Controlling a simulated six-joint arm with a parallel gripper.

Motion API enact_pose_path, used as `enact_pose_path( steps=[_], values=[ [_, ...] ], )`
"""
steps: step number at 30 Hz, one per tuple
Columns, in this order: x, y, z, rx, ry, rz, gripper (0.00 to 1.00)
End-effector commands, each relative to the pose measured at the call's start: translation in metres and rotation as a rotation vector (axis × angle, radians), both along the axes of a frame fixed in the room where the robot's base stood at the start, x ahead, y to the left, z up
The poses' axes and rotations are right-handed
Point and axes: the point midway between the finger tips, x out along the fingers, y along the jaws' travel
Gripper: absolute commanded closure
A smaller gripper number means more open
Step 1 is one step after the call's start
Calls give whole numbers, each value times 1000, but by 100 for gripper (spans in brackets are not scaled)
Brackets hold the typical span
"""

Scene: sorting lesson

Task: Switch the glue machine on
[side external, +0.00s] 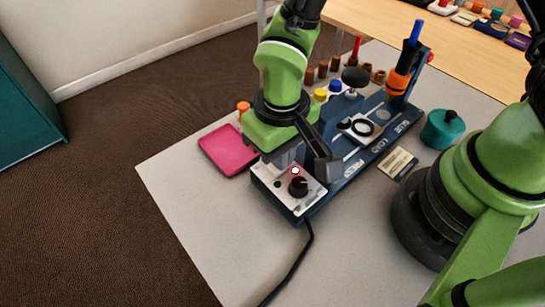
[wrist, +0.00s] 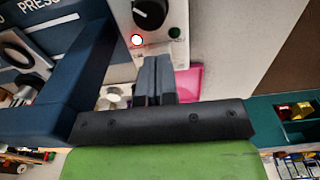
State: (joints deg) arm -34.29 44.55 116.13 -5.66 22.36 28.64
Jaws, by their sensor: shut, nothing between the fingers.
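The glue machine (side external: 345,170) is a long dark blue base on the table, labelled PRESS, LOAD and GLUE. At its near end is a pale control panel (side external: 284,200) with a black knob (side external: 298,186), a white lamp with a red rim (side external: 295,170) and a small dark button (side external: 277,184). The wrist view also shows the knob (wrist: 150,12), the lamp (wrist: 137,40) and the button, which looks green there (wrist: 174,32). My gripper (side external: 283,160) is shut and empty, over the panel's far edge. Its fingertips (wrist: 158,58) appear just below the lamp and button in the wrist view; contact cannot be told.
A pink tray (side external: 228,148) lies left of the machine. An orange-and-blue glue holder (side external: 398,80) stands at its far end. A teal pot (side external: 442,129) and a small card (side external: 397,163) are on the right. A black cable (side external: 294,268) runs from the panel across the table.

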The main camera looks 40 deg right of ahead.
Motion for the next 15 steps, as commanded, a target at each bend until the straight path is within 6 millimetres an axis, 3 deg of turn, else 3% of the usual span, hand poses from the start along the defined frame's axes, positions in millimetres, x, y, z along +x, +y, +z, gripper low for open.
enact_pose_path(
  steps=[15],
  values=[
    [0, 0, 45, 2, -3, 0, 100]
  ],
)
